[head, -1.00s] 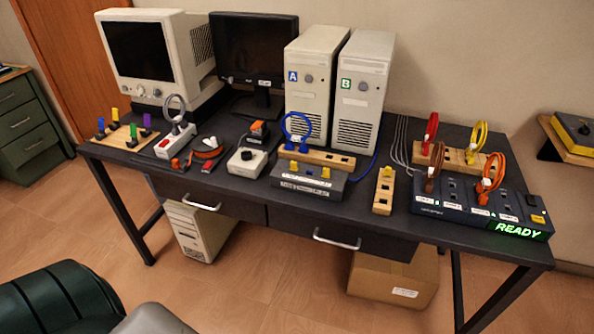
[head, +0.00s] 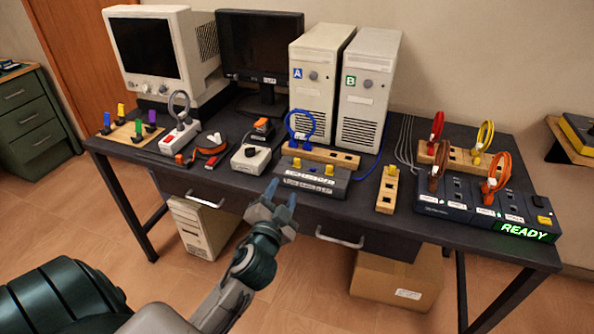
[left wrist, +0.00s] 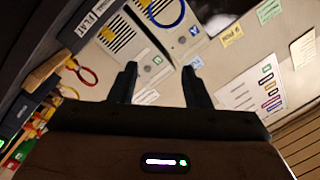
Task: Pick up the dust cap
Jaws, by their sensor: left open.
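No part is labelled dust cap. Small yellow caps, which may be dust caps, sit on the dark labelled box (head: 312,182) at the desk's front middle: a left one (head: 297,163) and a right one (head: 329,169). Another yellow cap (head: 392,170) stands on the upright-lying wooden strip (head: 386,192). My left gripper (head: 281,193) is open and empty in front of the desk's front edge, left of and nearer than the dark box. In the left wrist view the open jaws (left wrist: 159,72) have nothing between them. My right gripper is not in view.
Two computer towers (head: 318,85) stand behind the box, with a blue cable loop (head: 301,125) on a wooden rack. A white switch box (head: 250,160) lies to the left. A panel reading READY (head: 524,232) is at right. Drawer handles (head: 340,241) stick out in front.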

